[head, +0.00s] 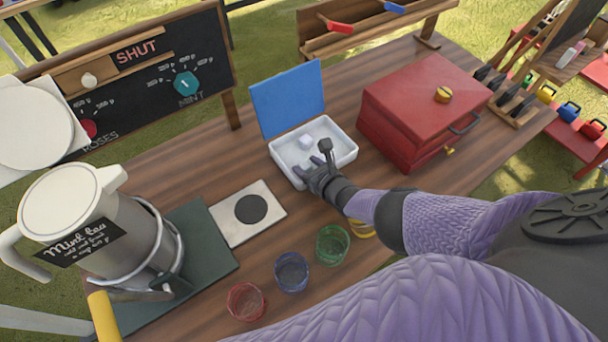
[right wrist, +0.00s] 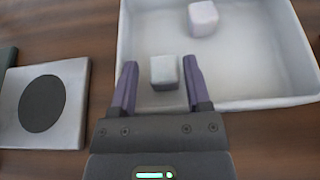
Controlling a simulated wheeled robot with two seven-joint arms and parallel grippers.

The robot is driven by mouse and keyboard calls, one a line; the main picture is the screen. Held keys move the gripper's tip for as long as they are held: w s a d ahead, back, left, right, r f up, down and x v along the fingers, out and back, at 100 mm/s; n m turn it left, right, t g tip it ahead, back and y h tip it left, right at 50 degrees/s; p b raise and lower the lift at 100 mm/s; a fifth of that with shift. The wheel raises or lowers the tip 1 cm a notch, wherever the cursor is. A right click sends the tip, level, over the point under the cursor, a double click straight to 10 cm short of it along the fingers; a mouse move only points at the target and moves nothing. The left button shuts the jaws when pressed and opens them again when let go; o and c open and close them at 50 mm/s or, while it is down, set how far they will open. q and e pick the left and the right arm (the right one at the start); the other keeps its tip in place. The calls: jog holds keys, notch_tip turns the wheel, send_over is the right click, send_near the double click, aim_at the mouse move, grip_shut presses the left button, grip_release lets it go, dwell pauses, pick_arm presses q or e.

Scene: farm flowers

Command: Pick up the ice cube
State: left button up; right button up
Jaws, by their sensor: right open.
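A white tray (head: 345,152) with a raised blue lid (head: 288,98) stands in the middle of the wooden table. A pale ice cube (head: 306,141) lies on its floor; this one shows farther back in the right wrist view (right wrist: 203,18). A second ice cube (right wrist: 164,71) lies nearer the tray's front wall. My right gripper (head: 312,172) is over the tray's near edge. In the right wrist view its two fingers (right wrist: 157,86) are apart, with the nearer cube between or just beyond their tips. I cannot tell whether they touch it. My left gripper is not in view.
A red box (head: 415,95) stands close right of the tray. A white plate with a dark disc (head: 262,196) lies to its left. Red (head: 246,301), blue (head: 292,272) and green (head: 332,244) cups stand in front. A mint tea pot (head: 105,225) is at left.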

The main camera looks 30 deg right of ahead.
jog(key=shift+w+d+f+b, duration=0.1)
jog(key=shift+w+f+b, duration=0.2)
jog(key=shift+w+f, duration=0.4)
jog(key=shift+r, duration=0.2)
jog(key=shift+c, duration=0.3)
grip_shut()
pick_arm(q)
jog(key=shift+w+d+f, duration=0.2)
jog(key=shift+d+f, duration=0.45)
pick_arm(e)
jog(key=shift+w, duration=0.1)
notch_tip(320, 180, up, 12)
jog(key=p, duration=1.2)
pick_arm(q)
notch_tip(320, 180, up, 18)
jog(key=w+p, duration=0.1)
jog(key=p, duration=0.5)
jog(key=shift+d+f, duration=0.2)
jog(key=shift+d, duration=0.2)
pick_arm(e)
notch_tip(320, 180, up, 6)
send_over(305, 165)
